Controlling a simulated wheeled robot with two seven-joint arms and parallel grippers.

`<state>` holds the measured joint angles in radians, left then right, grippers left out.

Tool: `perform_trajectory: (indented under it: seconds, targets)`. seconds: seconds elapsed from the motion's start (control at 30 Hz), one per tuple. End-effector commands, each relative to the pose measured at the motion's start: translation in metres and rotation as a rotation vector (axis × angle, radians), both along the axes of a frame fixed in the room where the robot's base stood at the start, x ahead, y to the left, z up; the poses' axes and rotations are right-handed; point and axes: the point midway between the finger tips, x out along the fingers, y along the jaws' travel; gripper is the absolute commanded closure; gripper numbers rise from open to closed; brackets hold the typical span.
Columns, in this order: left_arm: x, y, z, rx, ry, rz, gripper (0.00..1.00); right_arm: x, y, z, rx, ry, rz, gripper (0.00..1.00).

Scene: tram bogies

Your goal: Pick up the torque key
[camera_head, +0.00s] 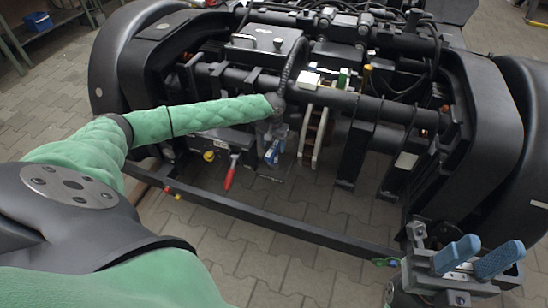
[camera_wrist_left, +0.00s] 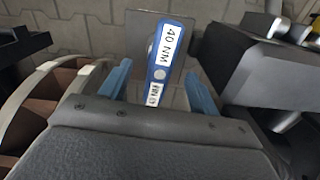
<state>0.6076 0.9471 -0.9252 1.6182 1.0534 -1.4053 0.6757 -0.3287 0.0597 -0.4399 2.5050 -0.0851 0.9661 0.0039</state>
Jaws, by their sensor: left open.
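The torque key is a blue, flat-handled tool (camera_wrist_left: 168,62) with white labels, one reading "40 NM". In the left wrist view it stands between the two blue fingers of my open left gripper (camera_wrist_left: 160,85), with a gap on each side. A grey plate is behind its upper end; its lower end is hidden by the gripper body. In the head view my left gripper (camera_head: 274,146) is at the bogie's front, and a small blue and white part there looks like the key. My right gripper (camera_head: 478,257) is at the lower right, its blue fingers apart and empty.
The black bogie frame (camera_head: 400,118) fills the middle, with a low front bar (camera_head: 290,228) before it. A red-handled tool (camera_head: 231,174) hangs left of my left gripper. A pale curved part (camera_head: 317,138) is close on its right. Paved floor (camera_head: 270,275) lies in front.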

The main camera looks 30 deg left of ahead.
Motion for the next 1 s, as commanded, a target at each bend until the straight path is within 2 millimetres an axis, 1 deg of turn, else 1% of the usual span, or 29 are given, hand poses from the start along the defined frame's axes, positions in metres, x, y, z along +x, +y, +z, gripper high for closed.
perform_trajectory:
  seconds: [0.17, 0.43, 0.53, 0.73, 0.77, 0.8, 0.87, 0.9, 0.97, 1.0]
  targets:
    - [0.000, 0.000, -0.013, 0.000, 0.000, 0.000, 0.38, 0.001, 0.001, -0.001, 0.004, -0.007, 0.007, 0.64]
    - [0.000, 0.000, -0.049, 0.000, 0.000, 0.000, 0.38, 0.001, 0.005, -0.005, 0.017, -0.020, 0.035, 0.64]
    - [0.000, 0.000, -0.053, 0.000, -0.002, -0.001, 0.38, 0.001, 0.006, -0.004, 0.021, -0.019, 0.043, 0.64]
    - [0.000, 0.000, -0.053, 0.000, -0.002, -0.001, 0.38, 0.001, 0.006, -0.003, 0.022, -0.019, 0.042, 0.64]
    - [0.000, 0.000, -0.053, 0.000, -0.002, -0.001, 0.44, 0.002, 0.006, -0.003, 0.021, -0.019, 0.041, 0.64]
    - [0.000, 0.000, -0.053, 0.000, -0.001, -0.001, 0.52, 0.002, 0.006, -0.004, 0.020, -0.018, 0.041, 0.64]
    - [0.000, 0.000, -0.053, 0.000, -0.001, -0.001, 0.64, 0.002, 0.006, -0.004, 0.021, -0.018, 0.040, 0.64]
    - [0.000, 0.000, -0.053, 0.000, -0.001, -0.001, 0.72, 0.002, 0.005, -0.004, 0.021, -0.017, 0.040, 0.64]
    - [0.000, 0.000, -0.053, 0.000, -0.001, -0.001, 0.83, 0.002, 0.005, -0.004, 0.021, -0.016, 0.040, 0.64]
    - [0.000, 0.000, -0.053, 0.000, -0.001, -0.001, 0.91, 0.002, 0.005, -0.004, 0.021, -0.016, 0.040, 0.64]
